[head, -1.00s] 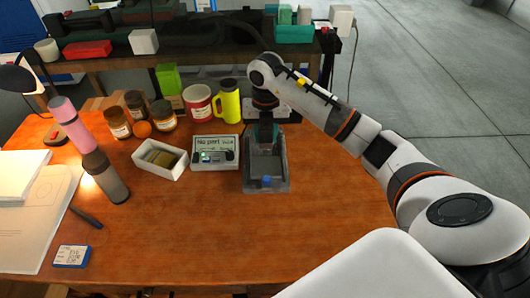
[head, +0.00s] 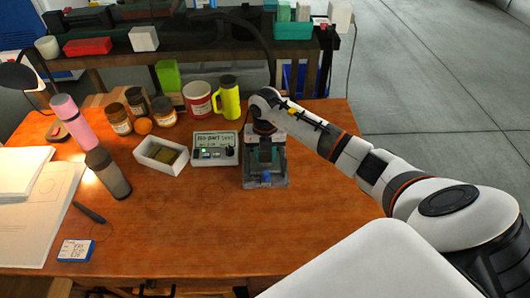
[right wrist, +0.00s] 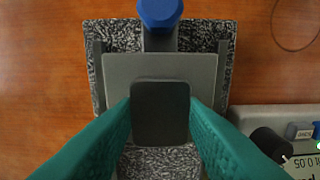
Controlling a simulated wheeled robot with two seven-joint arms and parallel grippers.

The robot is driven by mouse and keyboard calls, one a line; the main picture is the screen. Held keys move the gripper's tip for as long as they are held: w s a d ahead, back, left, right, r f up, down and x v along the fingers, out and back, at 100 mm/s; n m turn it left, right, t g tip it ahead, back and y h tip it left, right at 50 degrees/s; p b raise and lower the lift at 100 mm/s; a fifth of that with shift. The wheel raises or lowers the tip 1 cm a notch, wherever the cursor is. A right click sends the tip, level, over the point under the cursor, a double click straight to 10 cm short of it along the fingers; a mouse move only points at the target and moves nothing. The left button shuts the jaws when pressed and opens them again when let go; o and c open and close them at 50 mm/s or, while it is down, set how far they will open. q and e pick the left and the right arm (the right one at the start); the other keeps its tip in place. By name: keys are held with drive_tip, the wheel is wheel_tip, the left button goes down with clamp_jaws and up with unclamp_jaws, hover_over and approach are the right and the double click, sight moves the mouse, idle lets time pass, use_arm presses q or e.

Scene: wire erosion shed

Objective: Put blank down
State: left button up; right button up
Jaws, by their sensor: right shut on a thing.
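The blank (right wrist: 160,112) is a dark grey, round-cornered block in the right wrist view, between the two teal fingers of my right gripper (right wrist: 161,108). The fingers are shut on its sides. Behind it lies a light grey plate on a speckled stone-like fixture (right wrist: 214,55) with a blue knob (right wrist: 160,10). I cannot tell whether the blank touches the plate. In the head view my right gripper (head: 265,151) points down over the fixture (head: 250,183), and the blank is hard to make out there. My left gripper is not in view.
A gauge box (head: 214,150) reading "No part" stands close left of the fixture. The front middle of the table (head: 190,220) is clear.

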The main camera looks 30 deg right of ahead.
sight(265, 156)
drive_tip(key=o, duration=1.2)
drive_tip(key=shift+f, duration=0.1)
wheel_tip(265, 156, up, 12)
drive_tip(key=b, duration=0.1)
drive_tip(key=shift+b, duration=0.3)
